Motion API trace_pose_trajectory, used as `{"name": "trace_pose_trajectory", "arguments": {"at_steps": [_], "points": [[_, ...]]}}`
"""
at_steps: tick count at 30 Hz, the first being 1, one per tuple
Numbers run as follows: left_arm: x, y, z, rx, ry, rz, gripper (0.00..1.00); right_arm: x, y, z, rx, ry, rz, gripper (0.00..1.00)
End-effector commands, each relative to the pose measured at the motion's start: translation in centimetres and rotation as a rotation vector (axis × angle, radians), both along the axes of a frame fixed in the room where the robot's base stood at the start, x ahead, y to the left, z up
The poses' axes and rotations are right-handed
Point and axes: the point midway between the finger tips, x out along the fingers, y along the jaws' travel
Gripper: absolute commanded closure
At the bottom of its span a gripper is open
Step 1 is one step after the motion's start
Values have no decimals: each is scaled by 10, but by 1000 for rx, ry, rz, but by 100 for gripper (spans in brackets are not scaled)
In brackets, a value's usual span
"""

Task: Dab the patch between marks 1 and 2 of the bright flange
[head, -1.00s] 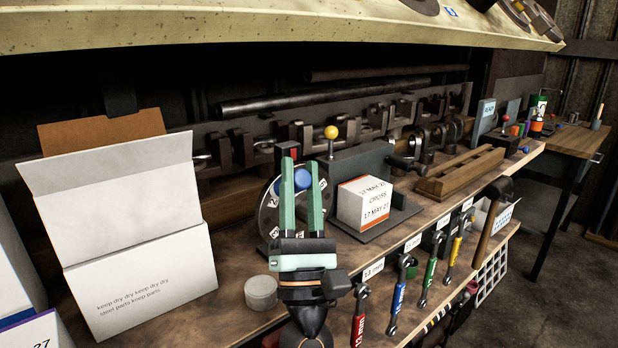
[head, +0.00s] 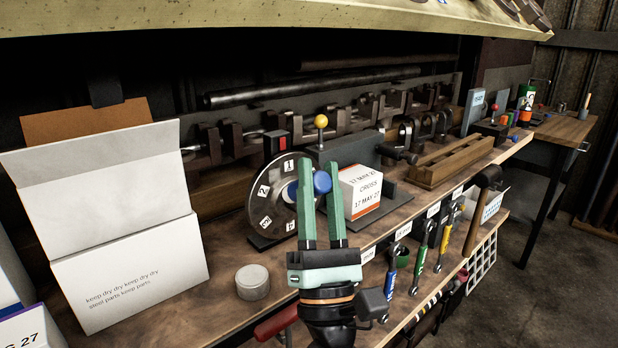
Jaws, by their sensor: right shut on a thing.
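The flange (head: 279,206) is a dark grey upright disc on a stand on the bench. White tags on its face read 1 (head: 289,166), 2 (head: 264,190) and 3 (head: 265,222), with another tag lower right. My right gripper (head: 320,172) points up the picture in front of the disc's right edge. It is shut on a blue round-ended dabber (head: 322,183), whose blue also shows left of the left finger. The dabber overlaps the disc's right part in the picture; I cannot tell whether they touch. The fingers hide the disc's right edge. My left gripper is out of view.
A round grey tin (head: 252,282) stands left of my gripper. An open white carton (head: 125,262) stands farther left. Wrenches (head: 421,258) hang along the front edge. A pale shelf overhangs above.

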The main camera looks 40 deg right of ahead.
Motion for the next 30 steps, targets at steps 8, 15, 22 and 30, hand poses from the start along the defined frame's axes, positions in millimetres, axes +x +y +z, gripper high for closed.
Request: {"name": "trace_pose_trajectory", "arguments": {"at_steps": [8, 15, 22, 30], "points": [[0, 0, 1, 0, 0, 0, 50, -1, 0, 0, -1, 0, 1, 100], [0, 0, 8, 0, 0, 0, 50, -20, -1, 1, -2, 2, 0, 100], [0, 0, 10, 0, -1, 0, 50, -30, -2, 1, -1, 0, 1, 100], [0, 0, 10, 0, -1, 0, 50, -30, -2, 0, -1, -1, 0, 100]]}}
